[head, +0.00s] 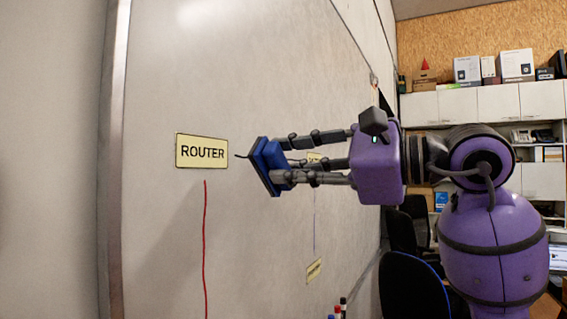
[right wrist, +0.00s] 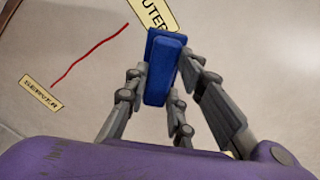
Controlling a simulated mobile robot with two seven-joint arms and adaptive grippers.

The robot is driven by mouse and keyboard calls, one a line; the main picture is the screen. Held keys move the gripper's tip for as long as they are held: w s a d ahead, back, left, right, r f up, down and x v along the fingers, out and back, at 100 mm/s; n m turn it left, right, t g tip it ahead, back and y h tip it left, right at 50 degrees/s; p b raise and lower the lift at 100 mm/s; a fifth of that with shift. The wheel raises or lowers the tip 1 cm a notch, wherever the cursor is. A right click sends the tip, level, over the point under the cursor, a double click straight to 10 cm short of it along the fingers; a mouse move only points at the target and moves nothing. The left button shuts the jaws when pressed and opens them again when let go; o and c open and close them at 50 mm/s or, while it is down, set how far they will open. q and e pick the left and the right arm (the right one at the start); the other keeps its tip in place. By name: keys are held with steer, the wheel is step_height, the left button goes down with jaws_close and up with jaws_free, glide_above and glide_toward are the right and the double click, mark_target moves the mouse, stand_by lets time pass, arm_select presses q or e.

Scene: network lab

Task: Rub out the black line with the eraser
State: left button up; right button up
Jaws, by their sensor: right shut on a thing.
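My right gripper (head: 283,165) is shut on the blue eraser (head: 266,166), whose dark pad faces the whiteboard (head: 260,60). The eraser is at the board just right of the ROUTER label; I cannot tell if the pad touches. A short piece of the black line (head: 242,156) shows between the label and the eraser. Any more of that line behind the eraser and fingers is hidden. In the right wrist view the eraser (right wrist: 162,70) sits between the fingers and covers part of the ROUTER label. My left gripper is not in view.
The yellow ROUTER label (head: 202,151) has a red line (head: 205,250) below it, running to the SERVER label (right wrist: 41,93). A thin bluish line (head: 314,222) ends near another yellow label (head: 314,270). Markers (head: 338,310) stand at the bottom. A dark chair (head: 415,285) is at right.

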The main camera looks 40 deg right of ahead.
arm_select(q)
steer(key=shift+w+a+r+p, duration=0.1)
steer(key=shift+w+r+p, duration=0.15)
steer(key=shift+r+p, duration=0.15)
arm_select(e)
steer(key=shift+w+a+r, duration=0.15)
steer(key=shift+w+r, duration=0.2)
steer(key=shift+w, duration=0.35)
steer(key=shift+w+a+r, duration=0.2)
steer(key=shift+w+r, duration=0.15)
steer(key=shift+w, duration=0.4)
steer(key=shift+w+a+r, duration=0.15)
steer(key=shift+w+r, duration=0.2)
steer(key=shift+w, duration=0.35)
steer(key=shift+x, duration=0.9)
steer(key=shift+d, duration=0.1)
steer(key=shift+w+d, duration=0.35)
steer(key=shift+d, duration=0.3)
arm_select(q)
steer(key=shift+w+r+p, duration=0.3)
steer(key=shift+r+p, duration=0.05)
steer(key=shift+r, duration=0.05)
arm_select(e)
steer(key=w+d, duration=0.5)
steer(key=d, duration=0.7)
